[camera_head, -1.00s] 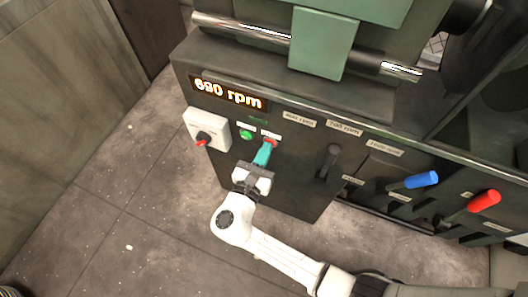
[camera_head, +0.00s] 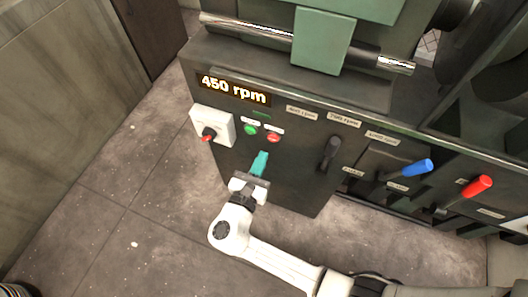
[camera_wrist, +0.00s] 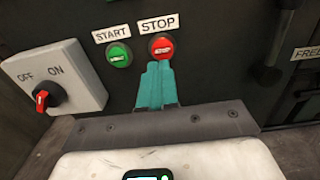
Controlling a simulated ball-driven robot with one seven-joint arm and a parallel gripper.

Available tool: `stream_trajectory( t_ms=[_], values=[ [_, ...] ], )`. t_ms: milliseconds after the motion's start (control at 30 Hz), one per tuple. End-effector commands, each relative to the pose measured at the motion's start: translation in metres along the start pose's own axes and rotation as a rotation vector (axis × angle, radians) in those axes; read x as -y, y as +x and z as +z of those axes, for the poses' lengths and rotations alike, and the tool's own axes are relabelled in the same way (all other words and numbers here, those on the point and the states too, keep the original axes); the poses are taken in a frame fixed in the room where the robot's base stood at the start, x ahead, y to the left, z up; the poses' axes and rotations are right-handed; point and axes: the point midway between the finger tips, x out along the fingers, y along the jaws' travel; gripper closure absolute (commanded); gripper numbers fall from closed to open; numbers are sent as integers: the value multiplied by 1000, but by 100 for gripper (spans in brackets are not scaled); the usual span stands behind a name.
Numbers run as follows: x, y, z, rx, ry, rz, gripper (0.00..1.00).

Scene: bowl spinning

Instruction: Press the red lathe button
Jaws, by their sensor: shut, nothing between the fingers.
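The red lathe button (camera_head: 273,138), under a STOP label, is on the dark front panel of the lathe (camera_head: 300,165). It also shows in the wrist view (camera_wrist: 161,46). My gripper (camera_head: 260,158) has teal fingers that are shut and empty. In the head view the fingertips are below and slightly left of the red button, apart from it. In the wrist view the fingertips (camera_wrist: 158,66) appear just below the button's lower edge. The lit display (camera_head: 233,89) reads 450 rpm.
A green START button (camera_head: 250,129) sits left of the red one. A white box with a red OFF/ON switch (camera_head: 208,134) is farther left. A black lever (camera_head: 329,153), a blue-handled lever (camera_head: 417,168) and a red-handled lever (camera_head: 478,187) are to the right. Floor is clear at left.

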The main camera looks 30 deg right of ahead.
Motion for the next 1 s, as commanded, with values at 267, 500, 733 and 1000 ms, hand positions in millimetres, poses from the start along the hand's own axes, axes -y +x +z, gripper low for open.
stream_trajectory(
  t_ms=[267, 500, 733, 1000],
  values=[
    [-1, -47, 0, -1, -2, 5, 100],
    [-2, -77, 0, 0, -2, 4, 100],
    [-1, -83, -1, 0, -2, 1, 100],
    [-1, -83, -1, 0, -2, 1, 100]
  ],
)
